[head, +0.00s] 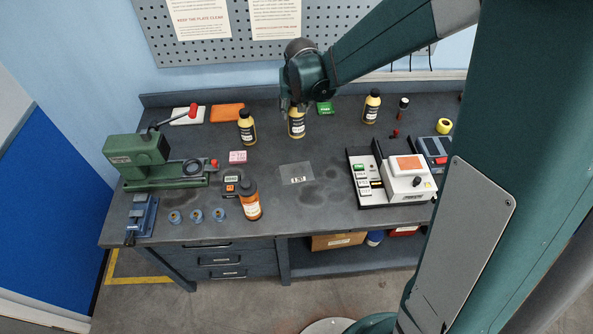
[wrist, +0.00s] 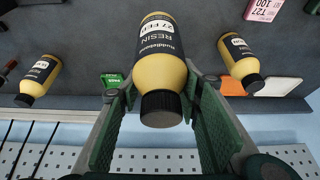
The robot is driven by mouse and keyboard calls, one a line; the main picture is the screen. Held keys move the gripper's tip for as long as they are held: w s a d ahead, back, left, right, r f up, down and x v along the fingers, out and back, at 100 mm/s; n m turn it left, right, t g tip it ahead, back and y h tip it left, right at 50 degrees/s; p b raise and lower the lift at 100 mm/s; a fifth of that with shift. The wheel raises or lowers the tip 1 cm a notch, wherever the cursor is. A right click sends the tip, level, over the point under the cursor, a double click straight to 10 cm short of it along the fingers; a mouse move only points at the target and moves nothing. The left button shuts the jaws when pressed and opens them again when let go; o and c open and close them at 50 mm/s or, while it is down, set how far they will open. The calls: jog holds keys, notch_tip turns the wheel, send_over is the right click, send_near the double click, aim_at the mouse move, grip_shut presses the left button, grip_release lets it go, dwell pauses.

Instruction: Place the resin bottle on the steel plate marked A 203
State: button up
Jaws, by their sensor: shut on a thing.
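A yellow resin bottle (head: 296,127) with a black label is between the fingers of my gripper (head: 293,108), towards the back of the bench. My gripper is shut on it. In the wrist view the bottle (wrist: 158,70) sits between the green finger pads (wrist: 160,112), black cap towards the camera; its label shows "RESIN" and "27 FEB". It looks upright in the head view; I cannot tell whether its base touches the bench. The thin steel plate (head: 297,170) lies flat, nearer the bench front than the bottle, with nothing standing on it. Its marking is too small to read.
Similar yellow bottles stand left (head: 246,130) and right (head: 371,108) of the held one. An orange bottle (head: 250,205) stands left of the plate towards the front. A white-and-black device (head: 408,180) is at the right, a green press (head: 140,158) at the left. Bench around the plate is clear.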

jog(key=s+a+n+y, duration=0.1)
jog(key=s+n, duration=0.1)
jog(key=s, duration=0.8)
jog(key=shift+s+a+p, duration=0.15)
jog(key=shift+s+p, duration=0.1)
jog(key=shift+p, duration=0.15)
jog(key=shift+f, duration=2.85)
jog(key=shift+f, duration=0.1)
jog(key=shift+f, duration=1.95)
jog(key=shift+f+b, duration=0.2)
jog(key=shift+b, duration=0.15)
jog(key=o, duration=1.3)
